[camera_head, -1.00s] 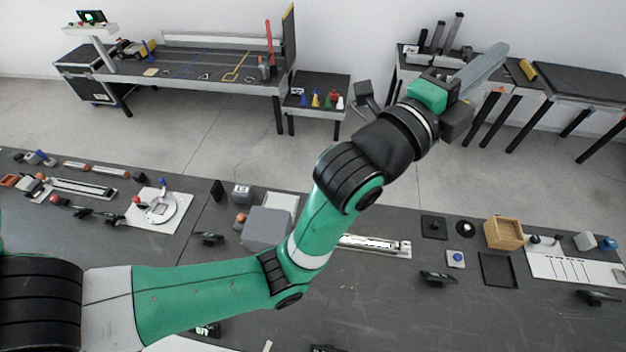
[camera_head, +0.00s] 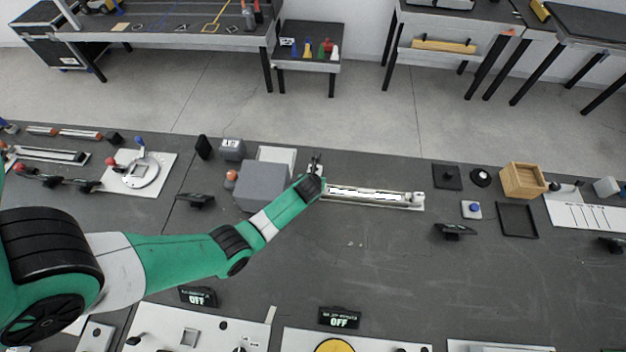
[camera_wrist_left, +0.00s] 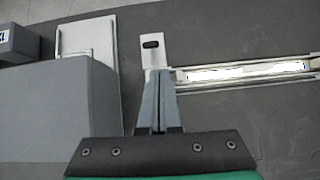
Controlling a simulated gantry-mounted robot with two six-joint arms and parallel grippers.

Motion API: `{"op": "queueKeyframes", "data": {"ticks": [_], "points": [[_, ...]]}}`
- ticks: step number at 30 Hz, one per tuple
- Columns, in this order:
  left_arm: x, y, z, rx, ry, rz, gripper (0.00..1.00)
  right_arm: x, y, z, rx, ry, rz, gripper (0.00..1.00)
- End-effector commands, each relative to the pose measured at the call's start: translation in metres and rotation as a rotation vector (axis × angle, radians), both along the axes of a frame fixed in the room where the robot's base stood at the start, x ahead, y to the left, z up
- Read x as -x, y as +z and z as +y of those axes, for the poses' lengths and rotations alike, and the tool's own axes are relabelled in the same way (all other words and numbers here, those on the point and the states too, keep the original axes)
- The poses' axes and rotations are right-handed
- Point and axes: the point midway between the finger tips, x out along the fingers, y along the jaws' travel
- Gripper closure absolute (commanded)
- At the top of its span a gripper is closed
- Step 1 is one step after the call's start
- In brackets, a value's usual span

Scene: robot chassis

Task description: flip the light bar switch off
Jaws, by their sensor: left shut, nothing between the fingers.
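The light bar (camera_head: 372,193) lies on the dark table in the middle of the head view, its strip glowing white. It also shows in the wrist view (camera_wrist_left: 245,73), running off to the right. At its left end is a pale plate with a small black switch (camera_wrist_left: 151,43); which way the switch is set I cannot tell. My left gripper (camera_head: 315,160) is over this left end, its fingers pointing down. In the left wrist view its fingers (camera_wrist_left: 159,72) are shut and empty, their tips just below the switch in the picture. Contact is unclear. My right gripper is not in view.
A large grey box (camera_head: 264,186) stands close to the left of my gripper, with a pale panel (camera_head: 282,157) behind it. A wooden box (camera_head: 523,180) and a black tray (camera_head: 517,220) are at the right. The table in front of the light bar is mostly clear.

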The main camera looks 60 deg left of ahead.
Motion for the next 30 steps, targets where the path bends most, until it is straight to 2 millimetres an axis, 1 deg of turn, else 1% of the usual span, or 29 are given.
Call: {"op": "queueKeyframes", "data": {"ticks": [1, 2, 5, 12, 16, 20, 25, 30], "points": [[0.008, -0.016, 0.005, 0.004, 0.016, 0.007, 1.00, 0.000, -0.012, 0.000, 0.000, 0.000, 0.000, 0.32], [0.011, -0.018, 0.007, 0.004, 0.022, 0.010, 1.00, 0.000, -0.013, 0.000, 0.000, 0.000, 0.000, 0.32], [0.013, -0.017, 0.011, 0.004, 0.032, 0.008, 1.00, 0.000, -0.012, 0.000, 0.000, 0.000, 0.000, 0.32], [0.012, -0.015, 0.010, 0.004, 0.030, 0.006, 1.00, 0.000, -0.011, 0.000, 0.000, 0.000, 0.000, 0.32], [0.010, -0.021, 0.012, 0.004, 0.031, 0.005, 1.00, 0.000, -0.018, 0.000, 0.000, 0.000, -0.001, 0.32], [0.006, -0.037, 0.020, 0.004, 0.031, 0.005, 1.00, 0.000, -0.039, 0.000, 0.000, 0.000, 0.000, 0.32], [-0.006, -0.064, 0.037, 0.004, 0.032, 0.005, 1.00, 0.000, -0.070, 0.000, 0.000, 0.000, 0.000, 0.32], [-0.016, -0.086, 0.052, 0.005, 0.031, 0.006, 1.00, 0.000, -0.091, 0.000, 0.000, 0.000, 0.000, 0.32]]}}
